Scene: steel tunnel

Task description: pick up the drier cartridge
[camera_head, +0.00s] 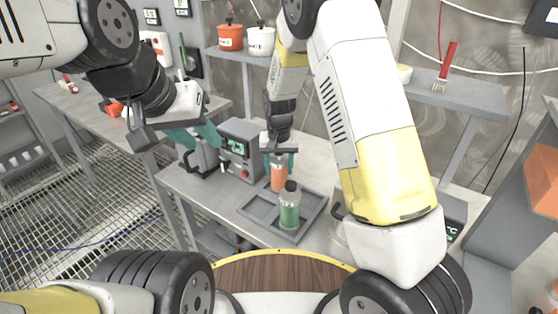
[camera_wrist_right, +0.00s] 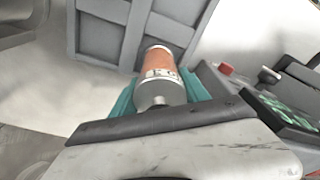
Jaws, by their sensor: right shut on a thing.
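The drier cartridge, an orange cylinder (camera_head: 278,178) with a pale metal end, is upright at the back of a grey divided tray (camera_head: 252,212). My right gripper (camera_head: 279,156) is shut on its upper part from above. In the right wrist view the cartridge (camera_wrist_right: 168,62) sits between the teal fingers (camera_wrist_right: 160,98), its metal end toward the camera. I cannot tell whether its base touches the tray. A green bottle-like cylinder (camera_head: 290,208) with a dark cap stands in front of it. My left gripper (camera_head: 192,136) is open and empty, to the left.
A grey instrument with a green display (camera_head: 238,148) stands left of the tray on the bench. An orange pot (camera_head: 230,38) and a white pot (camera_head: 261,41) stand on the shelf behind. A red-handled brush (camera_head: 446,66) is at the right. The tray's front left is clear.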

